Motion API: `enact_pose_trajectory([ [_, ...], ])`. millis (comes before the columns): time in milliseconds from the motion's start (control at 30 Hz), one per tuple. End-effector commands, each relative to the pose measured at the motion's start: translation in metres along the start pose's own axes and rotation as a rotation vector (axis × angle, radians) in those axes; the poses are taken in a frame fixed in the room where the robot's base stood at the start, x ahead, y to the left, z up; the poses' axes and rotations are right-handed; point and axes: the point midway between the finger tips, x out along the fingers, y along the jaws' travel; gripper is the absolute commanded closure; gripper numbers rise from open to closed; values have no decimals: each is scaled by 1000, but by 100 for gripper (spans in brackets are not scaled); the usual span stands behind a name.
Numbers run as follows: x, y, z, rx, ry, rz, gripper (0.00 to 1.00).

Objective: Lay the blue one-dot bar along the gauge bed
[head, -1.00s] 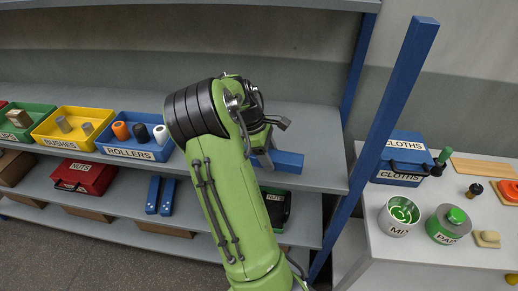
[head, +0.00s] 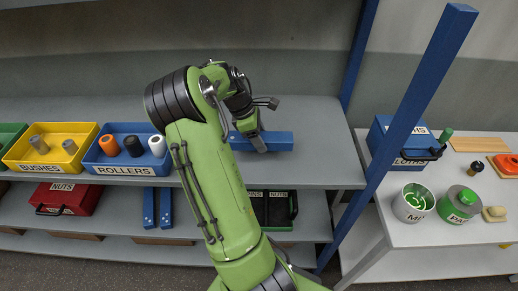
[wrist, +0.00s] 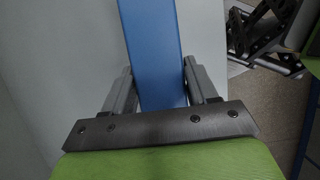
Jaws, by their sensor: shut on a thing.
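My gripper (head: 257,142) is shut on a plain blue bar (head: 279,141) at the upper shelf, right of the rollers bin. In the wrist view the bar (wrist: 151,45) runs up and away from between the two grey fingers (wrist: 158,88). No dots show on its visible faces, so I cannot tell its dot count. The bar looks level; whether it touches the shelf I cannot tell. Two more blue bars, a left one (head: 149,208) and a right one (head: 166,208), lie on the lower shelf. I cannot make out a gauge bed; my arm hides part of the shelves.
The upper shelf (head: 315,150) is bare around the held bar. The blue rollers bin (head: 128,170) stands to its left.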

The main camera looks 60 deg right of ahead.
Motion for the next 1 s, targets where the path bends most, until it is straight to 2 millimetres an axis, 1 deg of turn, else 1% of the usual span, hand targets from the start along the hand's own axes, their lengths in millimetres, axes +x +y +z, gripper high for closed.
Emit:
enact_pose_trajectory([
  [100, 24, -1, -10, -1, -1, -5, 79],
  [233, 46, -1, -20, -1, 0, -3, 79],
  [300, 49, 0, -21, 0, 1, 0, 79],
  [500, 49, 0, -21, 0, 1, 1, 79],
  [633, 52, 0, -23, 0, 1, 0, 79],
  [667, 52, 0, -23, -1, 1, 0, 38],
  [700, 52, 0, -23, -1, 1, 0, 32],
  [800, 51, 0, -22, -1, 1, 0, 17],
  [1000, 51, 0, -22, -1, 1, 0, 17],
])
